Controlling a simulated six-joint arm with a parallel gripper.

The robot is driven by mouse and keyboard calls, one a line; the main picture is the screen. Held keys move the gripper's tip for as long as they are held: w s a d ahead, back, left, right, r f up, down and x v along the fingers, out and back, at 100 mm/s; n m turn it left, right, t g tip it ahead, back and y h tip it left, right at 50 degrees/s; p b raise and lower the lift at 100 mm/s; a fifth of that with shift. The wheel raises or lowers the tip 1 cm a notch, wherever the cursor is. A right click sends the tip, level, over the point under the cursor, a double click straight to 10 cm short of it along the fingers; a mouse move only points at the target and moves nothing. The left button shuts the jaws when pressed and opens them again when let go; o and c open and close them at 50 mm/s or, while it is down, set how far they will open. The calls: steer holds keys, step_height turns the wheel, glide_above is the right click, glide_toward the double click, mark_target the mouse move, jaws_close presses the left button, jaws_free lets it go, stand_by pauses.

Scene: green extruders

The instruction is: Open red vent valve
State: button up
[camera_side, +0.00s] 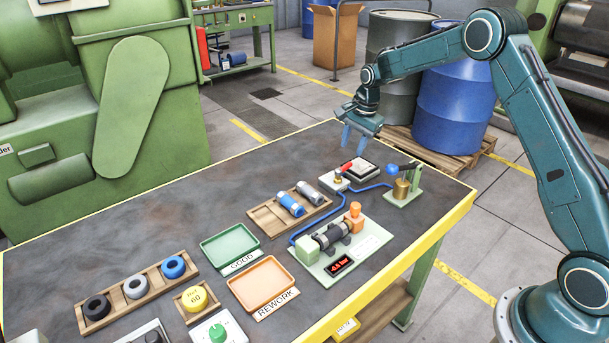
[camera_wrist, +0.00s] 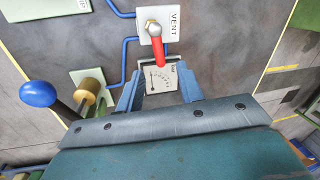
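The red vent valve handle (camera_side: 346,167) sits on a small white plate (camera_side: 327,184) at the back of the table. In the wrist view, the red handle (camera_wrist: 157,50) runs from a brass nut on the plate marked VENT (camera_wrist: 173,18) toward my gripper. My gripper (camera_side: 355,146) is above the table, over the valve and gauge area, pointing down with fingers apart. In the wrist view, the open fingers (camera_wrist: 160,76) frame a square dial gauge (camera_wrist: 160,79). The handle's free end shows near the gap between them; no contact is visible.
A blue-knobbed lever (camera_side: 392,173) with a brass cylinder (camera_side: 401,189) stands right of the valve. Blue tubing (camera_side: 341,209) runs forward to a pump rig (camera_side: 332,236). A rack with two cylinders (camera_side: 291,205) is to the left. The left table middle is clear.

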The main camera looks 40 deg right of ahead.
mark_target(347, 165)
steer(key=shift+w+a+f, duration=0.1)
steer(key=shift+w+f, duration=0.1)
steer(key=shift+f, duration=0.9)
steer(key=shift+w+f, duration=0.25)
steer(key=shift+f, duration=0.8)
steer(key=shift+w+a+f, duration=0.1)
steer(key=shift+w+f, duration=0.1)
steer(key=shift+f, duration=0.9)
steer(key=shift+c, duration=0.5)
